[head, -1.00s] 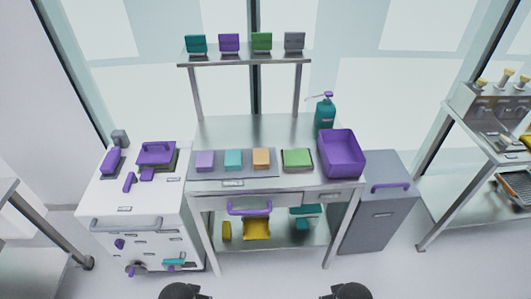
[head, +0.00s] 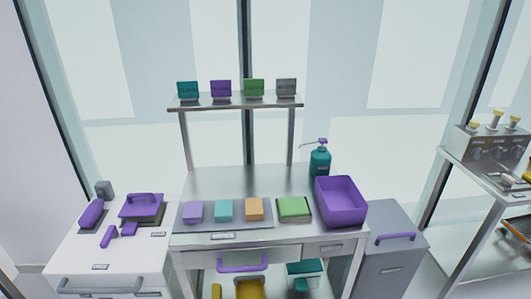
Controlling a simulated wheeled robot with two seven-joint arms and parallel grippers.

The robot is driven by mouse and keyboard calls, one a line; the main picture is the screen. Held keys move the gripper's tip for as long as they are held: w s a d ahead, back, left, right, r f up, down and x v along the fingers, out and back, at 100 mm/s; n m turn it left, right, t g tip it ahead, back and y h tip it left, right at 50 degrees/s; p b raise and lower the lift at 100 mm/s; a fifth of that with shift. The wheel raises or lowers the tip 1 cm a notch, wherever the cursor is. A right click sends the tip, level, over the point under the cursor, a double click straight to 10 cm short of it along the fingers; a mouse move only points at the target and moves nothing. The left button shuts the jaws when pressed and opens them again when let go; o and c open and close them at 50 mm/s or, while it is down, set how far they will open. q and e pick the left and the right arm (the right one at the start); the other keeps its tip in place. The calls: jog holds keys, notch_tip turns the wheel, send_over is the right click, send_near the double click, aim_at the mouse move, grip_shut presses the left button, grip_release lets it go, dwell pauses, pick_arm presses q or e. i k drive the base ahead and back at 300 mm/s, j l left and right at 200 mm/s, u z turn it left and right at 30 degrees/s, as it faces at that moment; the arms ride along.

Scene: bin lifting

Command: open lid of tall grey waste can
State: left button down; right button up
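The tall grey waste can (head: 393,262) stands on the floor at the right end of the steel table. Its flat grey lid (head: 385,222) is shut, with a purple bar handle (head: 395,238) near the front edge. The can's lower part is cut off by the bottom of the head view. Neither of my grippers shows in the head view now, so I cannot see whether they are open or shut.
The steel table (head: 230,183) carries a purple bin (head: 341,202) at its right end, close to the can. A teal pump bottle (head: 320,160) stands behind the bin. A white cabinet (head: 70,255) is at left, a steel shelf unit (head: 470,250) at right.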

aim_at(393, 230)
jog(key=l+z, duration=0.1)
jog(key=z, duration=0.3)
jog(key=i+z, duration=0.15)
jog(key=z, duration=0.3)
